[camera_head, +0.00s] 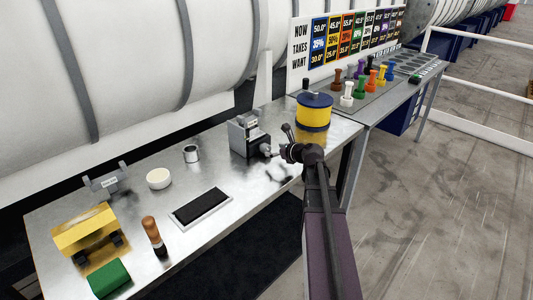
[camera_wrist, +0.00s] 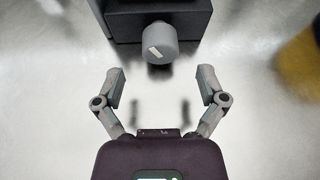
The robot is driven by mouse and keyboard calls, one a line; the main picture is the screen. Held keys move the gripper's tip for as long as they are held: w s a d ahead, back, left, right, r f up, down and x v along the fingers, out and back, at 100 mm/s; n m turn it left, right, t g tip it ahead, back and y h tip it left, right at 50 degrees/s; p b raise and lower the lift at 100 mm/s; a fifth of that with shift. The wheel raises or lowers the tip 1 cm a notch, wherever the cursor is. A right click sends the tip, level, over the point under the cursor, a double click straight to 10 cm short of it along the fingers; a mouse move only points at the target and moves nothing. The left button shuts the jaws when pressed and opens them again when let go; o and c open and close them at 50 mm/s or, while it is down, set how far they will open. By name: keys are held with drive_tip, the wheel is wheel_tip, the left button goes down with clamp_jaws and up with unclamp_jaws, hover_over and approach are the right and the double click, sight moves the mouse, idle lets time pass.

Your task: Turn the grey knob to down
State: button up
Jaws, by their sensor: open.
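The grey knob (camera_wrist: 159,44) is a short round cylinder with a pale slanted mark on top, at the upper middle of the wrist view. It sits on the near face of a dark box (camera_wrist: 115,22). In the head view the box (camera_head: 240,138) stands on the metal table, with the knob (camera_head: 265,148) on its right side. My gripper (camera_wrist: 160,80) is open and empty, its two fingers apart and pointing at the knob. The knob lies just beyond the fingertips, roughly midway between them, and I see no contact. My gripper (camera_head: 278,153) also shows beside the knob in the head view.
A yellow and blue drum (camera_head: 314,112) stands close behind my gripper. A metal cup (camera_head: 191,153), a white round piece (camera_head: 159,179), a black-topped tray (camera_head: 201,207) and a wooden-handled tool (camera_head: 154,236) are to the left. A board of numbers (camera_head: 345,45) stands behind colored spools (camera_head: 362,83).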

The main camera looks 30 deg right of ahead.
sight(268, 149)
drive_tip(key=shift+b+x, duration=0.75)
drive_tip(key=shift+x, duration=1.8)
drive_tip(key=shift+c, duration=0.2)
drive_tip(key=c, duration=1.1)
